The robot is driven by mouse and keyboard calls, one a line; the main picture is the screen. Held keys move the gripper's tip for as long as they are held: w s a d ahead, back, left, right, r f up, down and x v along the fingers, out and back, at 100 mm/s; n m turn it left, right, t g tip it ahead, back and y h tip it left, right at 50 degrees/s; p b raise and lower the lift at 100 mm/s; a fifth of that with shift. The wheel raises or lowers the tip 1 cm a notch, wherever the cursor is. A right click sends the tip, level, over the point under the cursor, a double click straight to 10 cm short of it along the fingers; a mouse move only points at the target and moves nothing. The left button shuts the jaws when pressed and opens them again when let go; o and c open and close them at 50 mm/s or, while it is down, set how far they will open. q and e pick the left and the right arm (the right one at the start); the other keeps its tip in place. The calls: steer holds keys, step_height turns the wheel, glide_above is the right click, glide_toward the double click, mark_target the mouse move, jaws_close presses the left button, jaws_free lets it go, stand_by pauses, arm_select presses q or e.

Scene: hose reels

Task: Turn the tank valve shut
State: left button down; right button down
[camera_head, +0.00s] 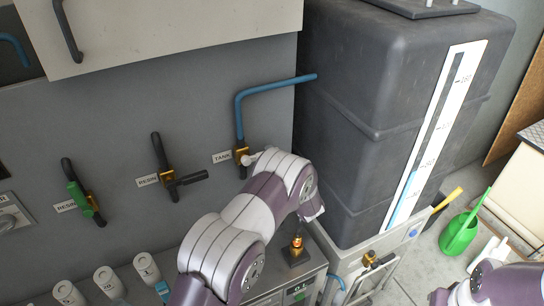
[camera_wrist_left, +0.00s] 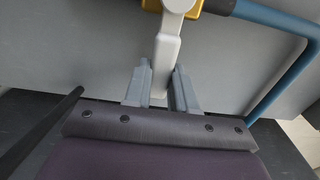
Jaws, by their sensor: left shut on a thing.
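The tank valve's brass body (camera_head: 241,155) sits on the grey wall below a blue pipe (camera_head: 239,115), beside a label reading TANK (camera_head: 222,157). Its pale grey lever (camera_head: 259,154) points right from the body, across the pipe, and then passes behind my left arm. In the left wrist view the lever (camera_wrist_left: 165,62) comes down from the yellow body (camera_wrist_left: 190,8) between the two fingers of my left gripper (camera_wrist_left: 160,90), which is shut on it. My left arm hides this gripper in the head view. My right gripper is out of view; only part of that arm shows at lower right.
Two more valves, one with a green handle (camera_head: 78,194) and one with a black handle (camera_head: 188,180), are on the wall to the left. A dark tank (camera_head: 350,130) with a level scale stands close on the right.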

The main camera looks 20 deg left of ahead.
arm_select(q)
steer(key=shift+f, duration=0.1)
steer(key=c, duration=0.9)
jaws_free()
steer(key=b+v, duration=0.3)
steer(key=v, duration=0.9)
steer(key=shift+s+d, duration=0.15)
steer(key=shift+d, duration=0.15)
